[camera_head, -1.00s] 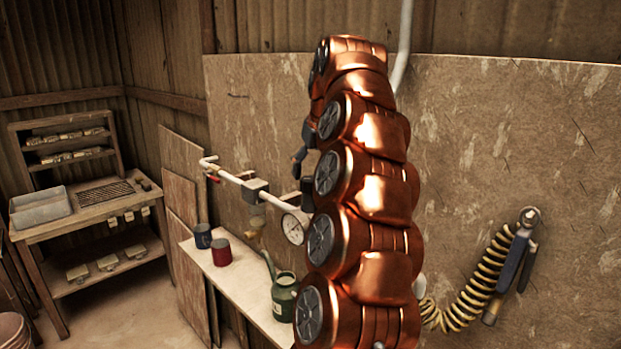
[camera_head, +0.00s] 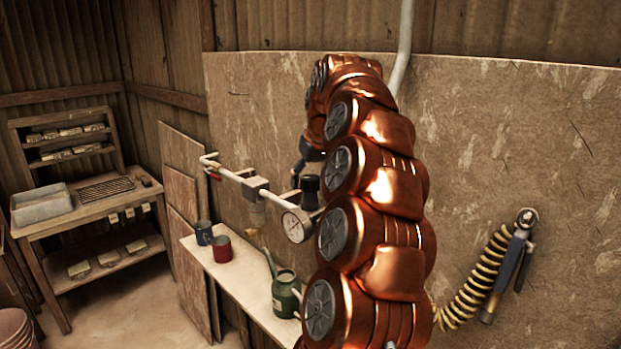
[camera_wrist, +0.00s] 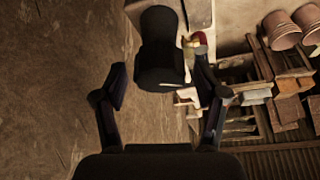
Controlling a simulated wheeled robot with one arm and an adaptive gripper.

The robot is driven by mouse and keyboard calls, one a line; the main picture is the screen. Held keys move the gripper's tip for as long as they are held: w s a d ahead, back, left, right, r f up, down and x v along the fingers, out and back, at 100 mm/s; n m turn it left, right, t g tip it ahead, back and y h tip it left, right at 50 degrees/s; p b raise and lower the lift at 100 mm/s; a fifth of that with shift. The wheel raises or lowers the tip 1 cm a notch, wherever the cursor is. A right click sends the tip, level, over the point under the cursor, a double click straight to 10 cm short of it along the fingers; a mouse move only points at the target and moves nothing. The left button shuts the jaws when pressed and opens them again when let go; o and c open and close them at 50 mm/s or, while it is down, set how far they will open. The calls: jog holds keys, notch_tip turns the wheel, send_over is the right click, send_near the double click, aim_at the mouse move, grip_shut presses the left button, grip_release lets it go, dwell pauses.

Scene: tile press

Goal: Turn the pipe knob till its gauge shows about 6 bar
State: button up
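The black pipe knob (camera_head: 309,190) stands on the white pipe (camera_head: 228,176) on the board wall. The round white-faced gauge (camera_head: 295,226) sits just below and left of the knob; its needle is too small to read. My gripper (camera_head: 299,172) is close by the knob in the head view, partly hidden by my arm. In the wrist view the knob (camera_wrist: 160,52) is a black cylinder ahead of my gripper (camera_wrist: 160,80). The two fingers are spread wide, one on each side of the knob's near end, with gaps on both sides.
A shelf (camera_head: 222,262) below the pipe holds a blue mug (camera_head: 203,233), a red mug (camera_head: 222,249) and a green watering can (camera_head: 285,293). A yellow coiled hose (camera_head: 470,295) hangs at right. A workbench (camera_head: 85,218) stands at left.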

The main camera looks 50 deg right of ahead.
jog(key=c, duration=1)
jog(key=shift+f+m+b, duration=0.2)
jog(key=shift+m+b, duration=0.2)
jog(key=shift+b, duration=0.35)
jog(key=m+h+b, duration=0.1)
jog(key=b, duration=0.1)
jog(key=shift+m+b, duration=0.4)
jog(key=shift+r+m+g+h+b, duration=0.2)
jog(key=shift+m+g+h+b, duration=0.35)
jog(key=shift+m+b, duration=1.05)
jog(key=o, duration=1.1)
jog(key=shift+o, duration=0.2)
